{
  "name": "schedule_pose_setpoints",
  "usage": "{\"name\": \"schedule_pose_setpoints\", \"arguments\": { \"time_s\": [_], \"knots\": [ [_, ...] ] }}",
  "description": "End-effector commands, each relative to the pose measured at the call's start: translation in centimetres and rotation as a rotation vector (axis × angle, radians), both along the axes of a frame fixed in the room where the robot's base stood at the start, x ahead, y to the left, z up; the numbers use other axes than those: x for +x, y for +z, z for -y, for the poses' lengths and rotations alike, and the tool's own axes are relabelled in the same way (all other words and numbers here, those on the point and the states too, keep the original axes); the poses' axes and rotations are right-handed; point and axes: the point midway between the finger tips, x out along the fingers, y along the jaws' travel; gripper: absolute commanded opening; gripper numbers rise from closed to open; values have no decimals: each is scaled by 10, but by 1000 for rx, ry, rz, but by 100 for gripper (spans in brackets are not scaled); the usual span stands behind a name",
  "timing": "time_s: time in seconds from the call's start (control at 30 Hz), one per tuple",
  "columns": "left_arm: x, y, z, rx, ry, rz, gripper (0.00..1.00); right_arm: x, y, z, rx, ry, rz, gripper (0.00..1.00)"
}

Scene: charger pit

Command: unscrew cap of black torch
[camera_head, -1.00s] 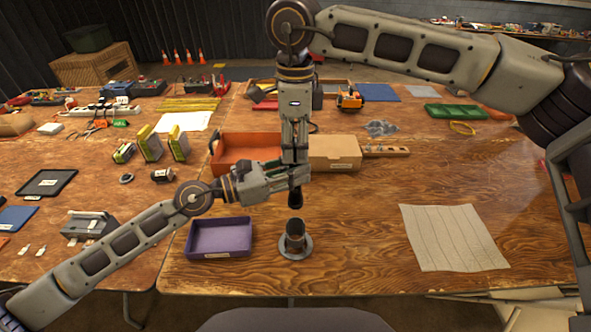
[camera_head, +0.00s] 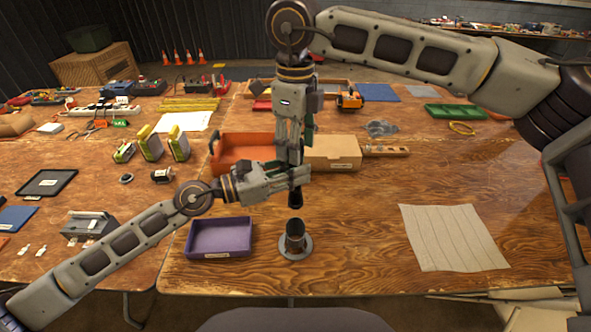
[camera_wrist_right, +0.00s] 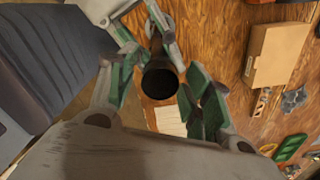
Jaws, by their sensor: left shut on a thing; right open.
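The black torch (camera_head: 295,199) stands upright in the air, its lower end showing below my left gripper in the head view. My left gripper (camera_head: 299,176) comes in from the left and is shut on the torch's body. My right gripper (camera_head: 291,150) points straight down just above it and is open. In the right wrist view the torch's dark round end (camera_wrist_right: 160,80) lies between my right gripper's spread green-padded fingers, with a gap visible on the right side. The seam of the cap cannot be made out.
A dark cylindrical holder on a round flange (camera_head: 295,246) stands on the table below the torch. A purple tray (camera_head: 221,253) is left of it, an orange bin (camera_head: 218,163) and cardboard box (camera_head: 334,167) behind. A paper sheet (camera_head: 452,238) lies right; table between is clear.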

Motion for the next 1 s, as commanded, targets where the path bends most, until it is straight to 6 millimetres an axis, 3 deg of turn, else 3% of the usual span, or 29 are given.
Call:
{"name": "schedule_pose_setpoints", "arguments": {
  "time_s": [0.33,1.0],
  "knots": [
    [0,1,0,-1,0,1,0,0,0,0,0,-51,0,50],
    [0,1,0,-1,0,1,0,0,0,0,0,-421,0,50]
  ]
}}
